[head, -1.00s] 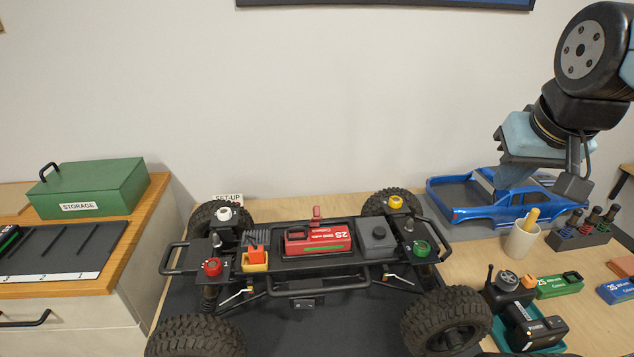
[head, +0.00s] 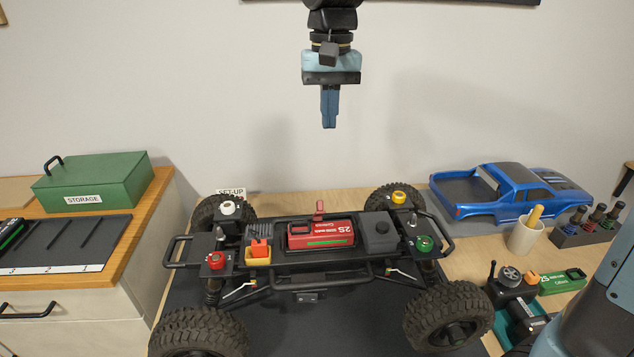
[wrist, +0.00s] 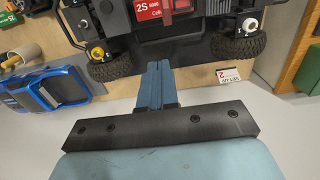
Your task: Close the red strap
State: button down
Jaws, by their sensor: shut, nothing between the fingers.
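The red strap (head: 319,208) stands upright at the back edge of the crawler's battery tray, behind the red battery (head: 320,234) marked 2S. It does not lie across the battery. My gripper (head: 329,126) is shut and empty. It points down, well above the strap and roughly in line with it in the head view. In the wrist view my gripper's fingers (wrist: 157,66) are together, near the battery (wrist: 165,10) and the chassis edge.
The crawler chassis (head: 278,268) stands on a dark mat with its large tyres around it. A blue truck body (head: 515,190), a cup (head: 524,238) and a controller (head: 510,282) lie to the right. A green storage box (head: 95,183) is at left. The air around my gripper is clear.

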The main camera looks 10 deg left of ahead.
jog(key=a, duration=0.2)
send_over(319, 211)
jog(key=w, duration=0.4)
jog(key=f, duration=1.2)
jog(key=shift+a+f, duration=0.3)
jog(key=shift+s+f, duration=0.35)
